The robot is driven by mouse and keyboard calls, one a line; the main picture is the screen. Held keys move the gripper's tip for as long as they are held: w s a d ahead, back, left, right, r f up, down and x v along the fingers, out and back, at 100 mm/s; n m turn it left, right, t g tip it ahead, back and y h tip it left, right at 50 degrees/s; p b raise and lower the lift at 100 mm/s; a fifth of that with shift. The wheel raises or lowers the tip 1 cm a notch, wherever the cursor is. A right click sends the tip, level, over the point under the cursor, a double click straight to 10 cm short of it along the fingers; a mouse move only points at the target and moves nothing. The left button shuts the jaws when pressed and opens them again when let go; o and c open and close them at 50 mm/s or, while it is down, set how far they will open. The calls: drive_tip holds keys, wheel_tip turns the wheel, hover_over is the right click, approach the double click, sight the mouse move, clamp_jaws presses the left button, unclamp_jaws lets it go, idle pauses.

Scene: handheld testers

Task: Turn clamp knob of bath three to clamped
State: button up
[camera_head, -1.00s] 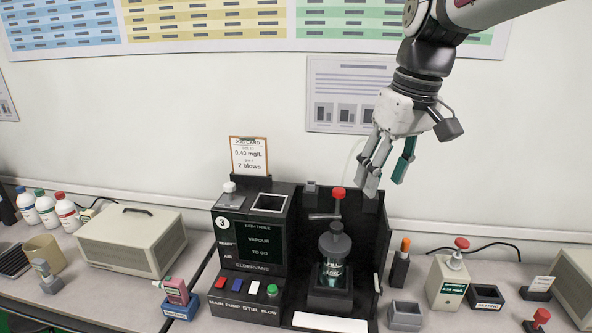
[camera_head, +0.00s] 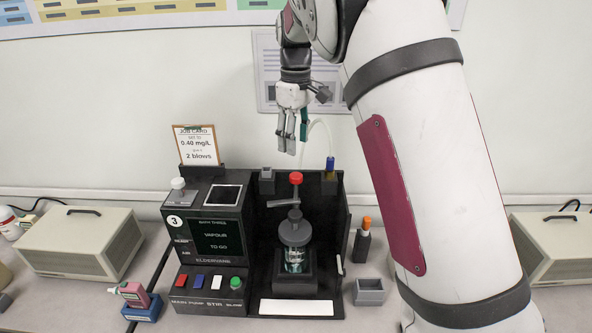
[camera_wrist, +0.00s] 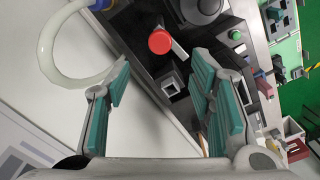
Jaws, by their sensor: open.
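Bath three is a black unit with a "3" badge and a screen (camera_head: 219,238) reading "BATH THREE VAPOUR TO GO". A red knob (camera_head: 296,178) tops the post in its open bay, above a grey lever arm (camera_head: 283,203) pointing left. Below is a grey-capped glass vessel (camera_head: 294,258). My gripper (camera_head: 291,146) hangs above the red knob, open and empty, fingers pointing down. In the wrist view the red knob (camera_wrist: 160,41) shows beyond and between the open green-padded fingers (camera_wrist: 161,64), apart from them.
A pale hose (camera_head: 322,132) curves behind my gripper to a blue-and-yellow fitting (camera_head: 330,166) at the bay's back right. A job card (camera_head: 197,144) stands at the back left. Coloured buttons (camera_head: 209,282) line the front. A grey box (camera_head: 369,291) stands right of the bath.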

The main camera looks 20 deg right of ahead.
sight(296, 175)
wheel_tip(296, 175, down, 10)
drive_tip(key=shift+f+p, duration=0.1)
drive_tip(key=shift+p, duration=0.8)
clamp_jaws()
